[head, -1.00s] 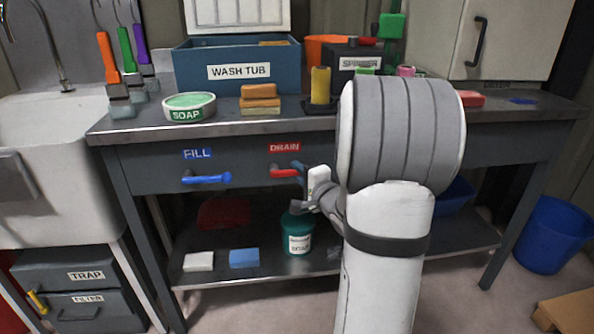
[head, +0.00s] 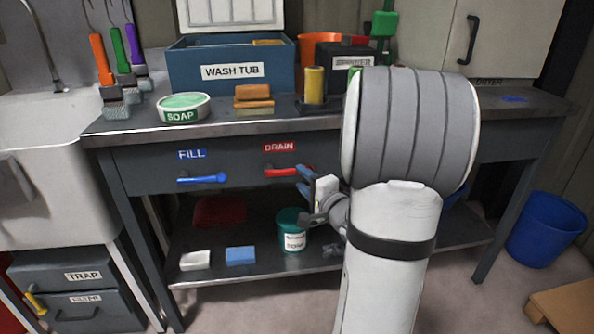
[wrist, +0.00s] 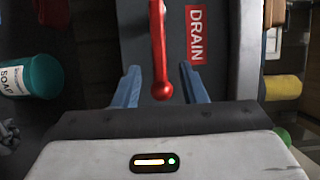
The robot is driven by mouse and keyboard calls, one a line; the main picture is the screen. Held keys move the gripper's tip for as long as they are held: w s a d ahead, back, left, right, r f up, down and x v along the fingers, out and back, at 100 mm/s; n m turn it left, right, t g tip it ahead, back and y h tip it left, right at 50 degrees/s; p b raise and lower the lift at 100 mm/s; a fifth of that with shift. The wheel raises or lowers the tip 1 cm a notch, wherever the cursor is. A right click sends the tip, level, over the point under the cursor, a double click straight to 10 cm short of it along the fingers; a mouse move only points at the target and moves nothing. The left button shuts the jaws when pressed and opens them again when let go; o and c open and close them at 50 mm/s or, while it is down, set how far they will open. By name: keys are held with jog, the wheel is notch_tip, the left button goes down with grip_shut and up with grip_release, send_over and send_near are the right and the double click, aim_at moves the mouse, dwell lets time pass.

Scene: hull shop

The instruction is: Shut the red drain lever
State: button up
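The red drain lever (head: 288,172) lies about level on the dark bench front, below the red DRAIN label (head: 279,147). In the wrist view the red lever (wrist: 158,45) runs down from the top edge, and its round knob appears in the gap between my two blue fingers. My gripper (wrist: 159,66) is open, with clear space on both sides of the lever; neither finger visibly touches it. In the head view my gripper (head: 304,181) is at the lever's right end, partly hidden by my wrist. The DRAIN label (wrist: 196,34) also shows in the wrist view.
A blue lever (head: 203,179) under the FILL label sits to the left. A teal soap tub (head: 292,222) and sponges stand on the shelf below. The worktop above holds a wash tub (head: 228,88) and a soap dish (head: 183,115).

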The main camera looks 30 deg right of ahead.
jog(key=s, duration=0.2)
jog(key=shift+s, duration=0.4)
jog(key=s+a+r+n+g+h+p, duration=0.1)
jog(key=a+r+n+g+h+p, duration=0.2)
jog(key=r+p, duration=0.45)
jog(key=a+r+n+g+h+p, duration=0.1)
jog(key=a+r+n+g+p, duration=0.25)
jog(key=r+p, duration=0.45)
jog(key=s+a+r+n+g+y+p, duration=0.1)
jog(key=s+a+r+n+g+p, duration=0.3)
jog(key=s+a+p, duration=0.3)
jog(key=s+a+r+n+g+y+p, duration=0.2)
jog(key=s+a+r+n+g+p, duration=0.3)
jog(key=s+a+r+n+p, duration=0.2)
jog(key=shift+s, duration=1.2)
jog(key=shift+d, duration=0.1)
